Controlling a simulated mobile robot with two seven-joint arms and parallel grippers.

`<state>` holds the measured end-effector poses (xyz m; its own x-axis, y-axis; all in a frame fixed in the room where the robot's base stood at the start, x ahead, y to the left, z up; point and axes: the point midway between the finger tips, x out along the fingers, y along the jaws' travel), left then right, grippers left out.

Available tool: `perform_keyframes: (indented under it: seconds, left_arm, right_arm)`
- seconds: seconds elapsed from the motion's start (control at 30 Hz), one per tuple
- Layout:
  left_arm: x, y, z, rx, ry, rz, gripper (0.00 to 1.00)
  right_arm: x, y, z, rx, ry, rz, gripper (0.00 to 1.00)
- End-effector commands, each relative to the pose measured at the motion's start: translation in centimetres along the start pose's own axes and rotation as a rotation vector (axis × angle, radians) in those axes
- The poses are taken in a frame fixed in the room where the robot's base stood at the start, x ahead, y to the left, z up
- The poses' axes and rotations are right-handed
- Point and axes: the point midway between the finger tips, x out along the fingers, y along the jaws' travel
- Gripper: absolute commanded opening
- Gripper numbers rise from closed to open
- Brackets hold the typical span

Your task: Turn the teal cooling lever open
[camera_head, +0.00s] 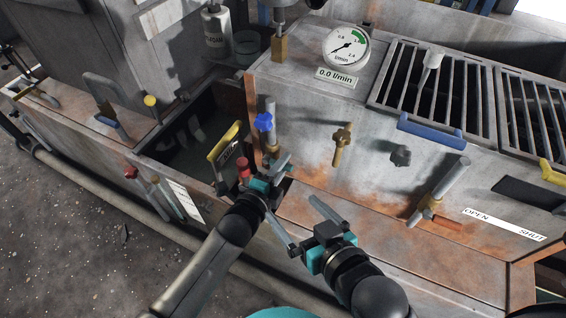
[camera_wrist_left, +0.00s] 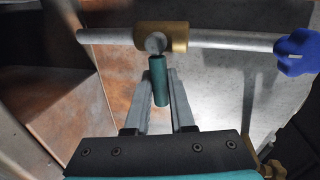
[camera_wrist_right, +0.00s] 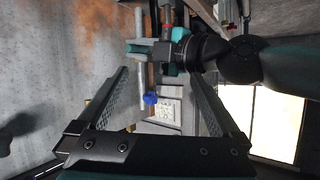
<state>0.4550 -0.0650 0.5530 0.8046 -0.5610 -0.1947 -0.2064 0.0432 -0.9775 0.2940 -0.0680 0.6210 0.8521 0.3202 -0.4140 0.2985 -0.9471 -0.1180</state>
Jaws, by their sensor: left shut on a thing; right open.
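The teal lever (camera_wrist_left: 160,82) stands out from the brass valve body (camera_wrist_left: 160,37) on a grey pipe (camera_wrist_left: 228,39) in the left wrist view. It points crosswise to that pipe. My left gripper (camera_wrist_left: 157,85) has its fingers on either side of the lever and is shut on it. In the head view my left gripper (camera_head: 268,172) is at the valve below the blue knob (camera_head: 263,122), and I cannot make out the lever there. My right gripper (camera_head: 297,220) is open and empty, lower and to the right, apart from the panel. The flow gauge (camera_head: 347,47) sign reads 0.0 l/min.
A brass valve (camera_head: 342,145) and a dark knob (camera_head: 401,155) stick out of the panel right of the left gripper. Further right is a pipe with an orange lever (camera_head: 447,222) and an OPEN/SHUT label (camera_head: 505,224). A yellow-handled part (camera_head: 224,142) stands close on the left.

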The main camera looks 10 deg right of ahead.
Motion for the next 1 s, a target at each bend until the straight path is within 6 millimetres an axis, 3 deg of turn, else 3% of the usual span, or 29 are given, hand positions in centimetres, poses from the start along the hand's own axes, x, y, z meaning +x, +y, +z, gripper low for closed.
perform_keyframes:
  seconds: [0.5,1.0]
  left_arm:
    - [-0.3,-1.3,0.2,-0.256,0.051,0.000,0.00]
    - [-0.4,-2.2,0.6,-0.478,0.095,-0.001,0.00]
  right_arm:
    - [-2.9,3.9,1.6,-0.031,-0.396,0.112,1.00]
    - [-6.3,5.8,2.5,-0.021,-0.619,0.178,1.00]
